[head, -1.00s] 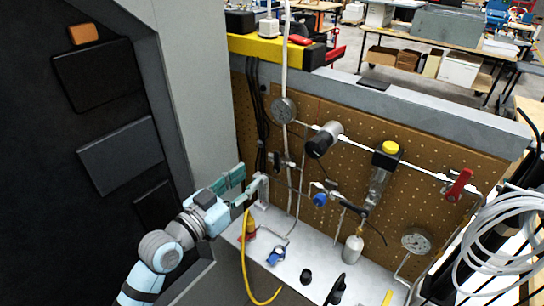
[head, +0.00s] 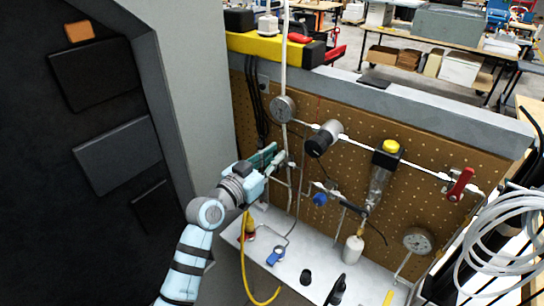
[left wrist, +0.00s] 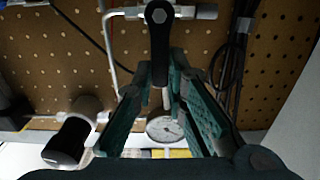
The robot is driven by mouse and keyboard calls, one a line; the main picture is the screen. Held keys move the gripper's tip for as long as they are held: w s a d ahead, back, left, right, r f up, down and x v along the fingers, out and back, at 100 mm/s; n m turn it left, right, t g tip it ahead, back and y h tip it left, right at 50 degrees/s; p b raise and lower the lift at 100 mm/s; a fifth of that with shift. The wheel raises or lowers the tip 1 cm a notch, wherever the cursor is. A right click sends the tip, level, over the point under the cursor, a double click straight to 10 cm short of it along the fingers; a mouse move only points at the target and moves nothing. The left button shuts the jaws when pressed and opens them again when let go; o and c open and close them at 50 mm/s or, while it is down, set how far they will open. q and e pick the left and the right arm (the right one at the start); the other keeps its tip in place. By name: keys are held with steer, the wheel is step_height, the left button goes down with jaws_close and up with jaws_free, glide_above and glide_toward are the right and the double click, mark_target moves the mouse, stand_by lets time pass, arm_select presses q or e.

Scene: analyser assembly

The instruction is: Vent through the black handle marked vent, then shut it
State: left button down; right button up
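A black lever handle (left wrist: 158,42) shows in the left wrist view, on a metal pipe fitting against the pegboard. No marking on it is readable. My left gripper (left wrist: 160,78) is open, with its two teal fingers on either side of the handle's free end; I cannot tell whether they touch it. In the head view my left gripper (head: 277,160) is at the pegboard's left side, below the upper round gauge (head: 283,109), and largely hides that handle. The upper gauge also shows beyond the fingers in the left wrist view (left wrist: 165,129). My right gripper is not in view.
On the pegboard (head: 350,150) are a black cylinder-shaped regulator (head: 320,143), a blue knob (head: 320,199) and a red handle (head: 460,185). A yellow hose (head: 245,265) hangs below my left arm. The white bench (head: 310,255) holds small parts. A grey cabinet wall stands left.

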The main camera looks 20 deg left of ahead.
arm_select(q)
steer(key=shift+a+n, duration=0.15)
steer(key=shift+n, duration=0.15)
steer(key=w+a+f+n, duration=0.2)
steer(key=a+f+n, duration=0.2)
steer(key=n, duration=1.3)
steer(key=shift+a+f+n, duration=0.25)
steer(key=shift+f+n, duration=0.05)
steer(key=shift+f, duration=0.25)
steer(key=shift+s, duration=0.1)
steer(key=c, duration=1.6)
jaws_free()
